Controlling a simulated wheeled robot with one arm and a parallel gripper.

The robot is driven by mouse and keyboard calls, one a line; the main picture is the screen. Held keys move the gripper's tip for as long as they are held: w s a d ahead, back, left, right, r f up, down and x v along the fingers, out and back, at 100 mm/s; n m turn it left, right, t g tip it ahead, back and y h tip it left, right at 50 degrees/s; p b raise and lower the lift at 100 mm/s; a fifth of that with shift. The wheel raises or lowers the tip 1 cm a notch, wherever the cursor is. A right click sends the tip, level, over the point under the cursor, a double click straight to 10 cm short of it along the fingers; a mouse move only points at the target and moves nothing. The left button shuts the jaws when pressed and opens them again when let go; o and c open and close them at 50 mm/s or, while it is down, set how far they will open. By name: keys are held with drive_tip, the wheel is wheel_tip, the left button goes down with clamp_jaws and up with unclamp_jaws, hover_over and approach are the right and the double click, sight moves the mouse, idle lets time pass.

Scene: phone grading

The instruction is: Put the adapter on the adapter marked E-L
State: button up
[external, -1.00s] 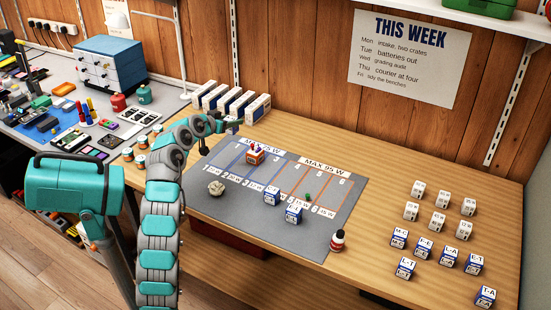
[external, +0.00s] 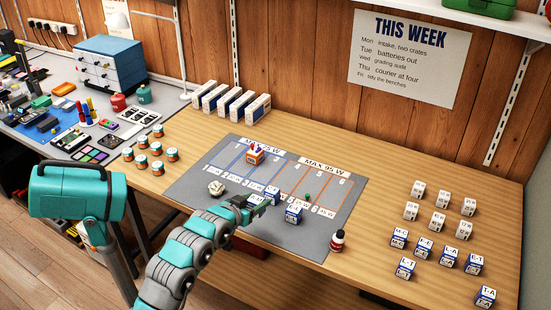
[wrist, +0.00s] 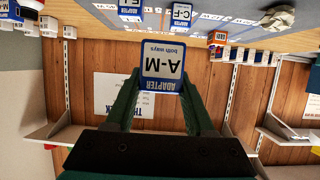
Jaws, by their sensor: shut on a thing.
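My gripper (external: 254,201) is over the front of the grey mat and shut on a blue-and-white adapter marked A-M (wrist: 163,74). In the wrist view, which is upside down, the fingers clasp it at its sides. In the external view I cannot make it out clearly at the fingertips. An adapter whose mark starts with E (wrist: 130,8) is cut off by the wrist picture's top edge; it seems to be the right-hand mat adapter (external: 293,213). An adapter marked C-F (wrist: 181,12) stands beside it, close to my gripper in the external view (external: 272,194).
The grey mat (external: 215,165) has numbered lanes, an orange-and-white box (external: 255,154), a crumpled ball (external: 216,188) and a small green thing (external: 307,197). Several marked cubes (external: 406,267) stand at the right. Jars (external: 157,148) stand at the left.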

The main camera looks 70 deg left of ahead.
drive_tip(key=s+d, duration=0.1)
drive_tip(key=s, duration=0.1)
hover_over(294, 208)
wheel_tip(294, 208, down, 2)
drive_tip(key=shift+f+b, duration=0.1)
drive_tip(key=shift+b, duration=0.2)
drive_tip(key=shift+d+f+b, duration=0.1)
drive_tip(key=shift+f+b, duration=0.3)
drive_tip(key=shift+f, duration=1.3)
drive_tip(key=shift+f, duration=0.2)
drive_tip(key=o, duration=1.3)
drive_tip(key=shift+r, duration=0.15)
drive_tip(key=shift+s+d+r, duration=0.1)
drive_tip(key=shift+s+r, duration=0.05)
drive_tip(key=v, duration=1.1)
drive_tip(key=shift+s+d+r+p, duration=0.1)
drive_tip(key=shift+d+r+p, duration=0.05)
drive_tip(key=shift+d+p, duration=0.15)
